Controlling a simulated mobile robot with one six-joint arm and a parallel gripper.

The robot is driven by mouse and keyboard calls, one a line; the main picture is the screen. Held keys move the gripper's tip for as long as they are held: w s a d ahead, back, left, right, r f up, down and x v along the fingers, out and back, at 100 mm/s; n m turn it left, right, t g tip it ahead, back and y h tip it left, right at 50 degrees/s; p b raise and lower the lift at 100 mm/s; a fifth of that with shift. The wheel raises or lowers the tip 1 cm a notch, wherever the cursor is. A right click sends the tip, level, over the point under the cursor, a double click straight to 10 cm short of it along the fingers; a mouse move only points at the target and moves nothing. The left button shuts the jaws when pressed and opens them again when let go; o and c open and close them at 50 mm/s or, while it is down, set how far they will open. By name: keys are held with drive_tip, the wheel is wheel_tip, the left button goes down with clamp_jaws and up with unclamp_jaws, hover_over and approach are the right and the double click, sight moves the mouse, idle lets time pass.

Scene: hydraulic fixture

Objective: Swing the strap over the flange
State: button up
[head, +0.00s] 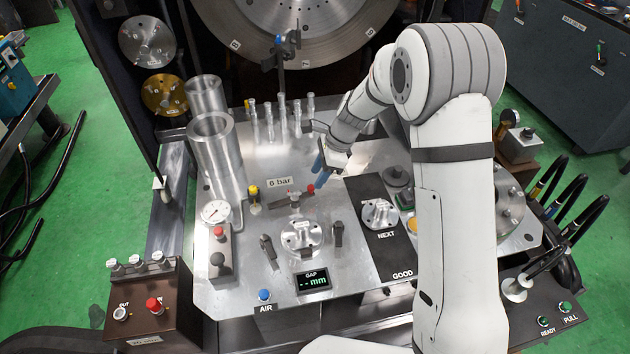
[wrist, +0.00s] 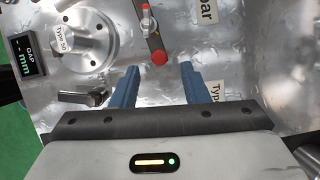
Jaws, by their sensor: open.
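The flange (head: 302,236) is a round silver disc with a raised labelled hub, on the metal plate in front of my gripper. It shows at upper left in the wrist view (wrist: 84,45). The strap (head: 291,199) is a narrow dark bar behind the flange, clear of its face. Its red-knobbed end (head: 311,188) points toward my gripper; the knob also shows in the wrist view (wrist: 159,58). My gripper (head: 321,171) is open and empty. Its blue fingertips (wrist: 158,68) straddle the line of the red knob, with no contact visible.
Two black clamp handles (head: 267,248) (head: 338,234) flank the flange. The gap display (head: 313,281) reads dashes. A "6 bar" label (head: 279,182) is left of my gripper. Tall cylinders (head: 216,155) stand at left. Another flange (head: 379,213) sits on the "NEXT" panel at right.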

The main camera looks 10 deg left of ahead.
sight(291, 197)
drive_tip(key=shift+x, duration=1.65)
drive_tip(key=shift+c, duration=0.2)
clamp_jaws()
